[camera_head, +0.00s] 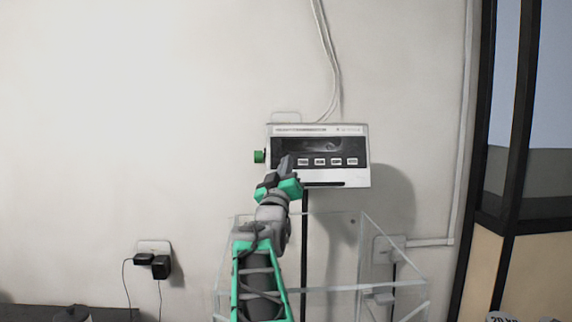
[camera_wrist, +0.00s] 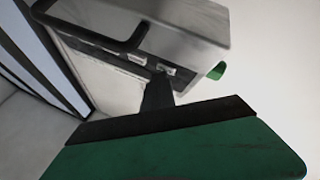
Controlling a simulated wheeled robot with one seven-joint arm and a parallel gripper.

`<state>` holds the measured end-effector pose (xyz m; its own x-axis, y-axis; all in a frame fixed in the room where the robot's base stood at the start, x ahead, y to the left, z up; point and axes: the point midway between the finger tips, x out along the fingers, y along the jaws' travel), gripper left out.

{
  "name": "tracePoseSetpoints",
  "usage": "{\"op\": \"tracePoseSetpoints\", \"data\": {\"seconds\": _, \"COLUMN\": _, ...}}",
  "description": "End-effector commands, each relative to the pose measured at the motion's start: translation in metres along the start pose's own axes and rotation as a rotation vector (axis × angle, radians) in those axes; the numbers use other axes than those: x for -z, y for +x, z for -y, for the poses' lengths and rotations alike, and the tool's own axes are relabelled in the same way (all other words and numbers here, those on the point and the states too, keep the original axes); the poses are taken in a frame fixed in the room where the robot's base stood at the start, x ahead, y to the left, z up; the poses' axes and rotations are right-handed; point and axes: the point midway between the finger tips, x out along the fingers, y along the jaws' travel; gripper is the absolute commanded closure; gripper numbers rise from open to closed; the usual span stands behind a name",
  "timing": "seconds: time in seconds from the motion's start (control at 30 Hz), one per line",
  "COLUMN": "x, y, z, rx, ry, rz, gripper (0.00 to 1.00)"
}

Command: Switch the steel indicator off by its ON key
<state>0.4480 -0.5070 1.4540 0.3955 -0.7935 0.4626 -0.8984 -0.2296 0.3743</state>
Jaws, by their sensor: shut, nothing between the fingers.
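The steel indicator (camera_head: 355,179) is on a dark pole in front of the wall in the head view. Its dark front panel has a display (camera_head: 318,146) that looks unlit, above a row of several pale keys (camera_head: 336,162). My gripper (camera_head: 286,165) is shut and empty, its fingertips at the left end of the key row. They cover that part of the panel, so the ON key cannot be made out. In the wrist view the indicator (camera_wrist: 185,22) appears turned over, and the shut fingertips (camera_wrist: 158,88) are at its panel beside two small keys. Contact cannot be told.
A green knob (camera_head: 259,156) sticks out of the indicator's left side. A clear-walled box (camera_head: 362,250) stands below, around my arm. Plugs sit in a wall socket (camera_head: 155,247) at left. A dark-framed partition (camera_head: 497,120) stands at right. The wall left of the indicator is clear.

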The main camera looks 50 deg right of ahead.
Motion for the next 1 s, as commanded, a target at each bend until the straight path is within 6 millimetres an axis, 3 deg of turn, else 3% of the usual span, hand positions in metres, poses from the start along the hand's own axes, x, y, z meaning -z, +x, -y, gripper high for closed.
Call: {"op": "tracePoseSetpoints", "data": {"seconds": 1.0, "x": 0.012, "y": -0.021, "z": -0.013, "rx": -0.001, "ry": 0.001, "rz": -0.003, "gripper": 1.00}}
